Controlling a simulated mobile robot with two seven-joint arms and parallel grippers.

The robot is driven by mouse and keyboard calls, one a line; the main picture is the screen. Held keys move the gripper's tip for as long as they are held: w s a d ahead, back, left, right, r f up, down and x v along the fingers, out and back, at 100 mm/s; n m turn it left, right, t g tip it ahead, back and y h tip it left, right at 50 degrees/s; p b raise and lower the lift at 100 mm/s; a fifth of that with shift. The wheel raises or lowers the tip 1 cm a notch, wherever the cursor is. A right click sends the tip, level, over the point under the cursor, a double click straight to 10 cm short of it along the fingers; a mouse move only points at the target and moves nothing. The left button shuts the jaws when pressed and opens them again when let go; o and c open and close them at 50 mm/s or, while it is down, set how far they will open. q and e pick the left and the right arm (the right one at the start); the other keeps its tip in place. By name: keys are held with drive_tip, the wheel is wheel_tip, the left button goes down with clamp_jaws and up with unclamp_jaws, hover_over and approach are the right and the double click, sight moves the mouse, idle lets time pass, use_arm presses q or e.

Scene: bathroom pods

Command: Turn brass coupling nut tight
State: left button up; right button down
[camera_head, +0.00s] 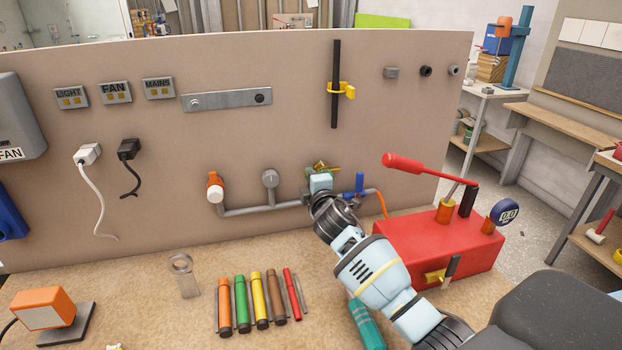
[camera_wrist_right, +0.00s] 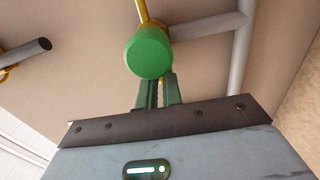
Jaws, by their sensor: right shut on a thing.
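My right gripper (camera_head: 320,180) reaches the pipework at the lower middle of the panel in the head view. In the right wrist view its fingers (camera_wrist_right: 158,92) are shut on a round green knob-like part (camera_wrist_right: 148,52). A yellow, brass-coloured stem (camera_wrist_right: 146,12) shows just beyond that part, beside the grey pipe (camera_wrist_right: 210,25). In the head view a little brass and green fitting (camera_head: 318,166) shows above the gripper. The gripper hides much of the joint, so I cannot make out the nut's faces or how tight it sits. My left gripper is not in view.
A blue-handled valve (camera_head: 359,184) and orange hose (camera_head: 381,203) sit close to the right. A red box (camera_head: 420,240) with a long red-handled lever (camera_head: 415,166) stands near my forearm.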

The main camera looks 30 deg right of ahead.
drive_tip(key=c, duration=1.6)
unclamp_jaws()
drive_tip(key=shift+o, duration=0.2)
drive_tip(key=shift+s, duration=0.1)
drive_tip(key=v, duration=0.7)
drive_tip(key=shift+s, duration=0.3)
drive_tip(key=shift+a, duration=0.1)
